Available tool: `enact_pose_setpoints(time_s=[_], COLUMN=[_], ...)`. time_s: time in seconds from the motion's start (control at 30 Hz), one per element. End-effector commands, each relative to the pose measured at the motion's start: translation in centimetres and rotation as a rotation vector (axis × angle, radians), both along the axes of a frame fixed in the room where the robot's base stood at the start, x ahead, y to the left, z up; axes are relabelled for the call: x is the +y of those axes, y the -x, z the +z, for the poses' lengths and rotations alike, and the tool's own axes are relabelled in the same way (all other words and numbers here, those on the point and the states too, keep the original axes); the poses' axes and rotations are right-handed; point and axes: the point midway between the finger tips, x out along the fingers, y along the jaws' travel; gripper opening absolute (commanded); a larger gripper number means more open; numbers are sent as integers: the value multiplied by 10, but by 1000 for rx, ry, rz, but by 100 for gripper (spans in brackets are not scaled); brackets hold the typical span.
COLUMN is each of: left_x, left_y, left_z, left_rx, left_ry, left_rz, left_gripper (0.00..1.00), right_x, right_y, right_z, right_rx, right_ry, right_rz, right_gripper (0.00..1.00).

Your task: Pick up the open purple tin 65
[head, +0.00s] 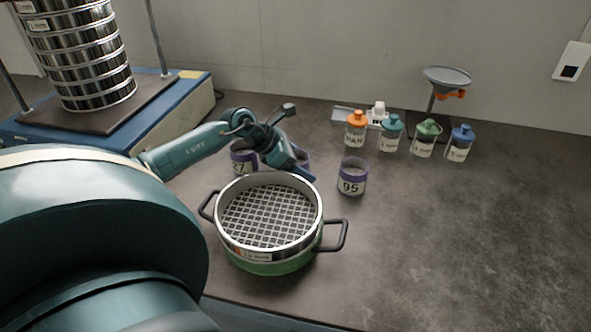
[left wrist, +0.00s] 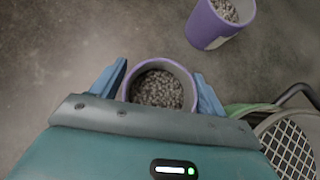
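A purple-rimmed open tin full of grey pellets (left wrist: 160,88) sits between the fingers of my left gripper (left wrist: 160,72) in the left wrist view. The fingers are open, one on each side of it. In the head view my left gripper (head: 292,163) is low over the bench behind the sieve and hides most of this tin (head: 303,157); its number cannot be read. Another purple tin, marked 95 (head: 352,177), stands to the right, also shown in the left wrist view (left wrist: 220,22). A third purple tin (head: 242,158), its label partly hidden, stands to the left. My right gripper is not in view.
A green-based sieve pan with two handles (head: 270,262) stands close in front of the tins. Several capped bottles (head: 390,135), a scale (head: 343,113) and a funnel stand (head: 447,80) are at the back. A sieve shaker (head: 185,98) is at the left. The bench at right is clear.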

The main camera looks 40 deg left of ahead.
Motion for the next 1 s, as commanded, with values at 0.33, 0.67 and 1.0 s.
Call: enact_pose_setpoints(time_s=[0.33,0.67,1.0], left_x=[0,0,1], left_y=[0,0,-1], left_z=[0,1,43], left_rx=[0,-2,-6], left_ry=[0,-1,-4], left_rz=[0,0,-1], left_gripper=[45,32,32], right_x=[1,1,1], right_y=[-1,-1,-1], right_z=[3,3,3], right_rx=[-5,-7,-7], right_ry=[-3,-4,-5], right_rz=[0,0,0], right_gripper=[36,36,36])
